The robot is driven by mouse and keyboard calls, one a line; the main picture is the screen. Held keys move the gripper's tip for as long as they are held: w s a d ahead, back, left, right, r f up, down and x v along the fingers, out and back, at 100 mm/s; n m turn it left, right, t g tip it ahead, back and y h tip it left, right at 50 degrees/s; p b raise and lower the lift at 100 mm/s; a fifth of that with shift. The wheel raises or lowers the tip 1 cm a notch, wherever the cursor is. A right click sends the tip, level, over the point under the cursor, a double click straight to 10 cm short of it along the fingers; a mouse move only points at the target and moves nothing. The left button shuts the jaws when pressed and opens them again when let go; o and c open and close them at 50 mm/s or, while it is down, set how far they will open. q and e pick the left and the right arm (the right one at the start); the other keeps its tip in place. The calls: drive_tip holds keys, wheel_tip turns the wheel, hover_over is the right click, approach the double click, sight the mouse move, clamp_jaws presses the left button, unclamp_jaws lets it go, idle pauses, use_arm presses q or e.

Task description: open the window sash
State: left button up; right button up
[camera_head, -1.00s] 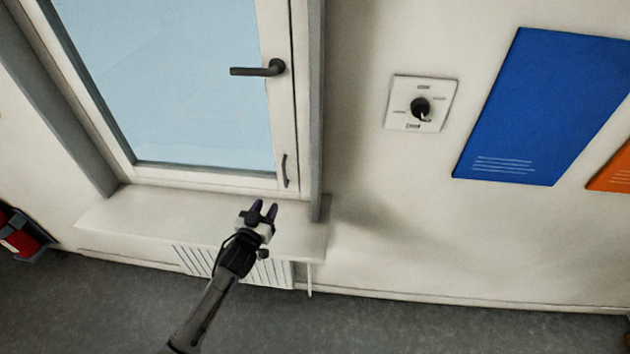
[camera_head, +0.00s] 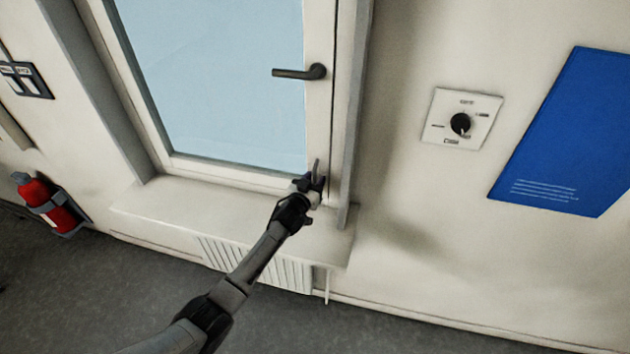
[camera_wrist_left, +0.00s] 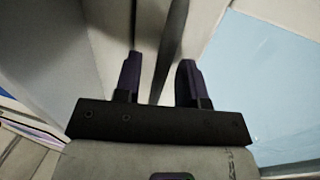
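The window sash (camera_head: 318,110) has a pale frame around a light-blue pane and looks shut in its grey surround. Its dark lever handle (camera_head: 298,73) points left, about level. A thin upright pull handle (camera_head: 317,168) sits low on the sash's right side. My left gripper (camera_head: 313,180) is at this pull handle and covers its lower part. In the left wrist view the two dark fingers (camera_wrist_left: 158,82) stand apart, with the dark bar of the pull handle (camera_wrist_left: 171,45) between them. I cannot tell whether either finger touches it. My right gripper is out of view.
A sill (camera_head: 170,200) juts out below the window, over a white radiator (camera_head: 270,268). A dial switch plate (camera_head: 462,118) and a blue panel (camera_head: 570,135) are on the wall at right. A red extinguisher (camera_head: 45,205) hangs at far left.

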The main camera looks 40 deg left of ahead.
use_arm(q)
drive_tip(key=shift+w, duration=0.2)
clamp_jaws()
idle(0.3)
